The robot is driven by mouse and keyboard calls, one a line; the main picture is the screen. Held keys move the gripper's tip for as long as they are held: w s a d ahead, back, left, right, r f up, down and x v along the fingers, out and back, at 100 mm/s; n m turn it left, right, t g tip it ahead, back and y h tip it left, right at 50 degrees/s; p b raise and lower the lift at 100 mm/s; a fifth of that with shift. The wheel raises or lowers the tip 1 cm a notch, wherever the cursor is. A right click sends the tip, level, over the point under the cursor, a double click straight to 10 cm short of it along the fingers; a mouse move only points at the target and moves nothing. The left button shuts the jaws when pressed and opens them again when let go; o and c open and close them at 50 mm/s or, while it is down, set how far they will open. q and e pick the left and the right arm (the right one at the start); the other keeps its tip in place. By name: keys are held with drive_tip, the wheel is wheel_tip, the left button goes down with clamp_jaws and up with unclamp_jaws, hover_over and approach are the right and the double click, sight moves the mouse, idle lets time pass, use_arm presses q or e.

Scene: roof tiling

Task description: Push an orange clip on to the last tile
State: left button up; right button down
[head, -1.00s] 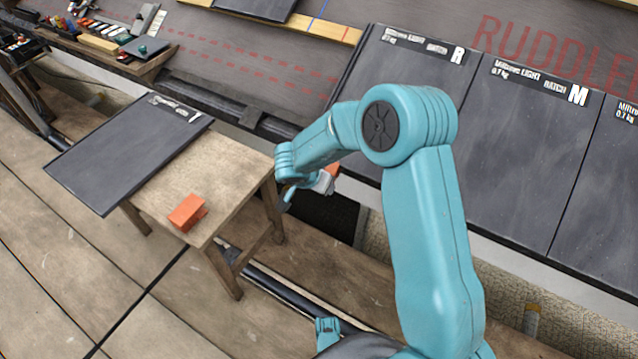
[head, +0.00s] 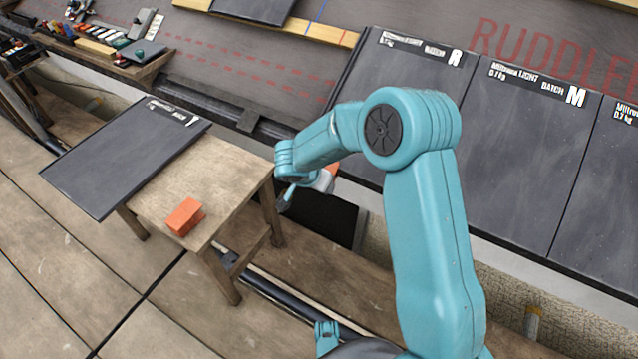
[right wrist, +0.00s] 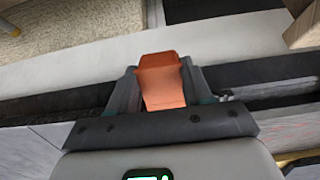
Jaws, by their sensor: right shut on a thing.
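My right gripper (head: 308,186) hangs beside the left edge of the laid roof tile marked R (head: 400,100). It is shut on an orange clip, which shows between the two fingers in the right wrist view (right wrist: 162,82). In the head view the clip is mostly hidden behind the gripper. The clip looks clear of any tile, though its exact gap cannot be told. A second orange piece (head: 184,216) lies on the small wooden table.
A loose dark tile (head: 120,165) overhangs the left side of the wooden table (head: 222,185). A tile marked M (head: 520,150) lies right of R. A dark rectangular patch (head: 325,222) is below the gripper. Tools lie on a rail at upper left.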

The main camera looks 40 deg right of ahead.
drive_tip(key=shift+w+d+r, duration=0.3)
drive_tip(key=shift+d+r, duration=0.2)
drive_tip(key=shift+d, duration=0.05)
idle(1.0)
drive_tip(key=shift+c, duration=2)
unclamp_jaws()
drive_tip(key=shift+f, duration=0.1)
drive_tip(key=v, duration=0.7)
drive_tip(key=shift+s, duration=0.1)
